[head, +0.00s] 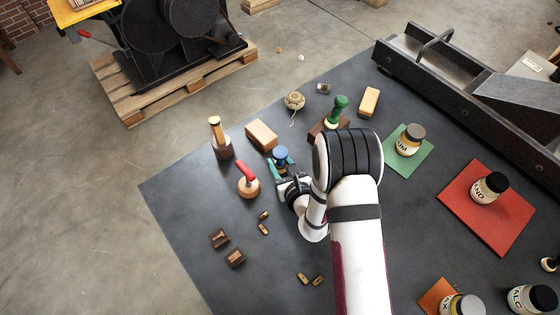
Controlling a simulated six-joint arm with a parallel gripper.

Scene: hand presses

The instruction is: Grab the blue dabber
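The blue dabber (281,153) stands on the dark mat near its far left part, with its rounded blue top showing. My gripper (280,163) reaches it from the near side, with its teal fingers spread to either side at the dabber's near edge. The lower part of the dabber is hidden by the gripper. I cannot tell whether the fingers touch it. A red-handled dabber (247,180) stands just left of my gripper, and a green dabber (338,111) stands on a brown block to the upper right.
A tan block (262,136) lies close behind the blue dabber. A wooden-handled tool (218,138) stands to the left. Small brown blocks (220,238) and brass pieces lie nearer. Jars stand on green (397,166) and red (512,232) sheets at right. The mat's left front is mostly clear.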

